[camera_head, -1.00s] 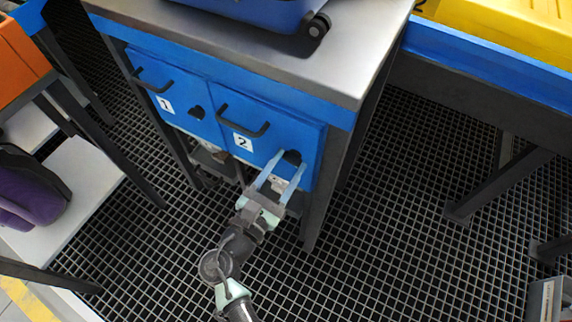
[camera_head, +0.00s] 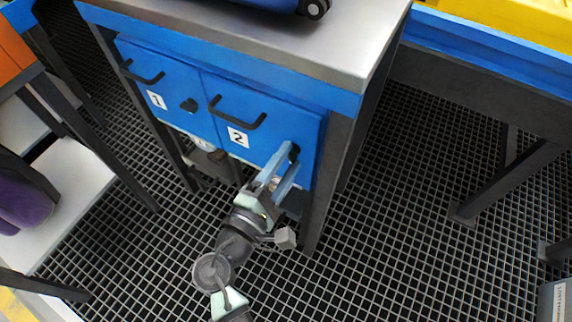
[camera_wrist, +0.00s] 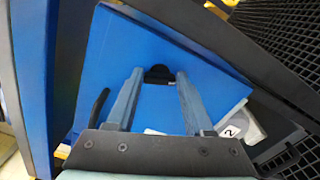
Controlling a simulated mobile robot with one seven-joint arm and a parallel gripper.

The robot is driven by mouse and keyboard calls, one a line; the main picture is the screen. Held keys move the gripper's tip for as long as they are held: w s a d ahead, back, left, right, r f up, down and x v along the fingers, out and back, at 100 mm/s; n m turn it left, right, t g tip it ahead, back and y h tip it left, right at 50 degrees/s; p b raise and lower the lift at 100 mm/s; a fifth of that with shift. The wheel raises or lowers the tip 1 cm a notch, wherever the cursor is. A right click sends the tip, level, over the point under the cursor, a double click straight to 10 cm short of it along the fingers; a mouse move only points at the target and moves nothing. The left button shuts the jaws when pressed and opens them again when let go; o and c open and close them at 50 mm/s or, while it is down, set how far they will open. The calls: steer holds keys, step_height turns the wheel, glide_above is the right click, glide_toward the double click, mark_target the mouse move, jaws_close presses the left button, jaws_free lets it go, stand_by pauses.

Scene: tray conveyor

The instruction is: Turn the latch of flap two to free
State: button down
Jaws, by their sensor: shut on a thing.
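Flap two (camera_head: 266,122) is a blue panel with a white "2" label (camera_head: 238,137) and a black bar handle (camera_head: 237,114). It looks closed, flush beside flap one. Its small dark latch knob (camera_head: 295,151) is at the right side of the panel. My gripper (camera_head: 286,160) is shut on the latch, with a finger on either side of it. In the wrist view the latch (camera_wrist: 158,74) shows dark between the two fingertips, against the blue panel. The wrist view is rolled, with the "2" label low at the right. The fingers partly hide the latch in the head view.
Flap one (camera_head: 160,85) with its own handle and dark latch (camera_head: 189,105) is to the left. A steel top (camera_head: 300,42) overhangs above, and a dark table leg (camera_head: 325,190) stands close right of my gripper. Open grating floor lies further right.

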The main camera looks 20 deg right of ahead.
steer(key=shift+f+m+b, duration=0.15)
steer(key=shift+m+b, duration=1.15)
steer(key=shift+m, duration=0.8)
steer(key=shift+c, duration=1.4)
jaws_free()
steer(key=p+v, duration=0.2)
steer(key=v, duration=1.1)
steer(key=shift+p, duration=0.35)
